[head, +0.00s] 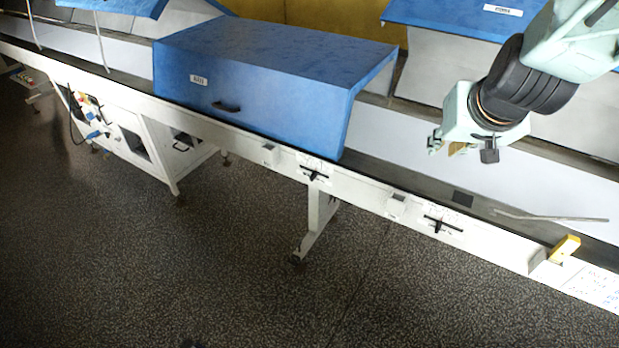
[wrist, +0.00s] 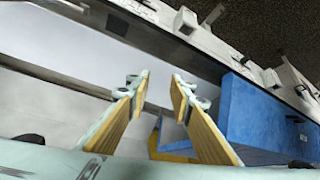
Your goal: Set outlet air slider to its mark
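Two dark slider handles show on the white front rail in the head view. One slider (head: 314,175) is below the right end of the blue hood, and the other slider (head: 438,225) is further right. Each crosses a small white scale plate; the marks and labels are too small to read, so I cannot tell which is the outlet one. My gripper (head: 462,149) is at the upper right, above the conveyor and apart from both sliders. In the wrist view my gripper (wrist: 160,84) has its two padded fingers apart with nothing between them.
A closed blue hood (head: 270,75) covers the middle of the line and also shows in the wrist view (wrist: 258,115). A yellow block (head: 565,248) and a thin rod (head: 550,217) are at the right end. The floor (head: 190,270) in front is clear.

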